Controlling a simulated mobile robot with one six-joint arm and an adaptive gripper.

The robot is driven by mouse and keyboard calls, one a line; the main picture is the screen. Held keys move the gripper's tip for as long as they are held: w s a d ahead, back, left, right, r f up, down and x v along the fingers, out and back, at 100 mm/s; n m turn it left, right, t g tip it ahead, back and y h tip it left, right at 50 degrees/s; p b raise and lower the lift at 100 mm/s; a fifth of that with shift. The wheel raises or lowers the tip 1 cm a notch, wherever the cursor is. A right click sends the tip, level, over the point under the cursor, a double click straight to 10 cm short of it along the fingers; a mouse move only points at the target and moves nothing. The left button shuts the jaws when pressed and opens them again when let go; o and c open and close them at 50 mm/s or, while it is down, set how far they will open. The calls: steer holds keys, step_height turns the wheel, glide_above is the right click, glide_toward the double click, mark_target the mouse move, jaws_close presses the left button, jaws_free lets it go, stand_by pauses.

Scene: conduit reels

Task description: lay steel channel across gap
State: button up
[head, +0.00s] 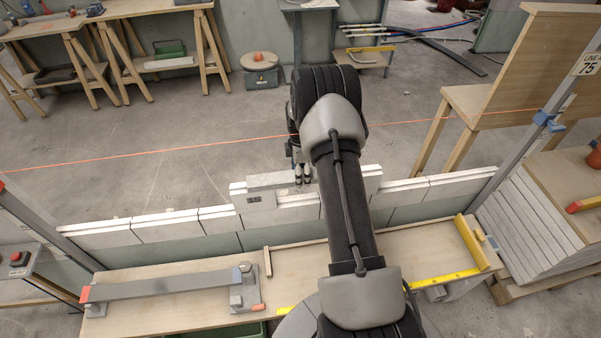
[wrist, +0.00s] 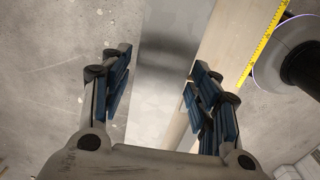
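A pale grey bar (head: 272,181), which looks like the steel channel, lies along the top of the raised part of the low block wall (head: 170,226). My arm hides its right part, and I cannot make out the gap beneath it. My gripper (head: 303,174) is low over the bar near its middle. In the wrist view, my gripper (wrist: 161,68) has its fingers apart, one on each side of a grey, shadowed surface (wrist: 170,35) that appears to be the bar. Contact with the fingers cannot be made out.
A bench (head: 190,265) in front carries another grey bar (head: 160,289) with a red left end, and a yellow measuring strip (head: 440,277). An orange line (head: 180,149) runs above the wall. Stacked boards (head: 530,215) stand at right. Floor behind the wall is clear.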

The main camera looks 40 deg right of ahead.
steer(key=shift+o, duration=1)
steer(key=shift+s+f, duration=0.1)
step_height(320, 180, up, 12)
steer(key=s+a+r+m+t, duration=0.1)
steer(key=a+r+m, duration=0.1)
steer(key=a+r, duration=0.35)
steer(key=s+a+r+m, duration=0.1)
steer(key=s+a+r, duration=0.15)
steer(key=r, duration=0.55)
steer(key=s+a+r+m+t, duration=0.2)
steer(key=s+a+r+m, duration=0.4)
steer(key=s+a+r, duration=0.7)
steer(key=s+a+f+m, duration=0.1)
steer(key=s+a+m, duration=0.1)
steer(key=s, duration=0.4)
steer(key=s+a+f+m+t, duration=0.1)
steer(key=s+a+f, duration=0.1)
steer(key=s, duration=0.5)
steer(key=shift+s+a+f+m+t, duration=0.2)
steer(key=shift+a+f+m+t, duration=0.1)
steer(key=shift+a+m, duration=0.15)
